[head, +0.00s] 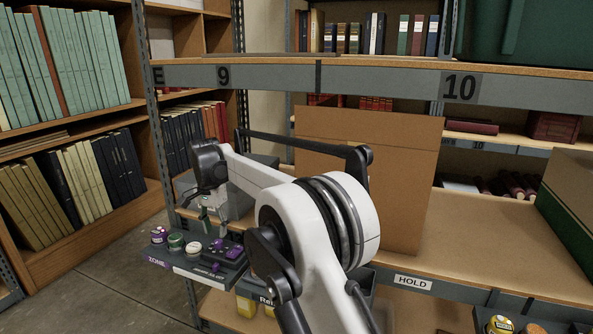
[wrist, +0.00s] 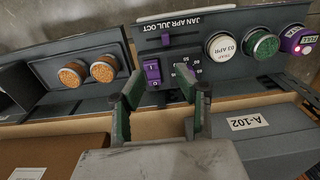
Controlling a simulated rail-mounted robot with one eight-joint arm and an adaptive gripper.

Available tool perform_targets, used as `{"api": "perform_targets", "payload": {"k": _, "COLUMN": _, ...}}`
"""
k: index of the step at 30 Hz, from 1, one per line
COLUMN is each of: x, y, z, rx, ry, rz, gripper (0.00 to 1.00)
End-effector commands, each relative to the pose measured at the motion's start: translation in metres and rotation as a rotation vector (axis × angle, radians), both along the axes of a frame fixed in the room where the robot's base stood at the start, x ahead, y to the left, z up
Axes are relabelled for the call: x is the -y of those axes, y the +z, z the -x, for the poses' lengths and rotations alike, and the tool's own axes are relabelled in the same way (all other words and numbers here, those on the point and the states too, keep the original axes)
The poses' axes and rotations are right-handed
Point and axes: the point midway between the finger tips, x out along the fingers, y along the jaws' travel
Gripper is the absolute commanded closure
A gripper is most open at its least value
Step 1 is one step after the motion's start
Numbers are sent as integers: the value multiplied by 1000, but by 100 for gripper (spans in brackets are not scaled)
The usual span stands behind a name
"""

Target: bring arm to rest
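My gripper (head: 207,222) hangs at the far left end of my white arm, low and just above a dark control panel (head: 228,266) marked ZONE. In the wrist view my gripper (wrist: 161,88) shows two green-sided fingers spread apart with nothing between them. Beyond the fingertips are a purple rocker switch (wrist: 152,72) and a numbered scale on the panel. I cannot tell whether a fingertip touches the panel. My arm reaches across the front of the shelving and hides part of it.
A large brown board (head: 400,190) stands upright on the shelf behind my arm. A bookcase (head: 75,225) is at the left. A green box (head: 570,215) is at the right. In the wrist view a grey box labelled A-102 (wrist: 265,145) lies near my gripper. Floor shows at lower left.

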Motion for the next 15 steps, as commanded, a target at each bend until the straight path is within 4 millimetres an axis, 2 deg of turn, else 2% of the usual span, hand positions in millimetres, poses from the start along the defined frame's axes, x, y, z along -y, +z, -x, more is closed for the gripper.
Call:
{"api": "perform_targets", "payload": {"k": 8, "x": 80, "y": 65, "z": 3, "rx": 64, "ry": 29, "rz": -34, "gripper": 68}}
{"api": "perform_targets", "payload": {"k": 15, "x": 151, "y": 111, "z": 22, "rx": 128, "ry": 61, "rz": -55, "gripper": 68}}
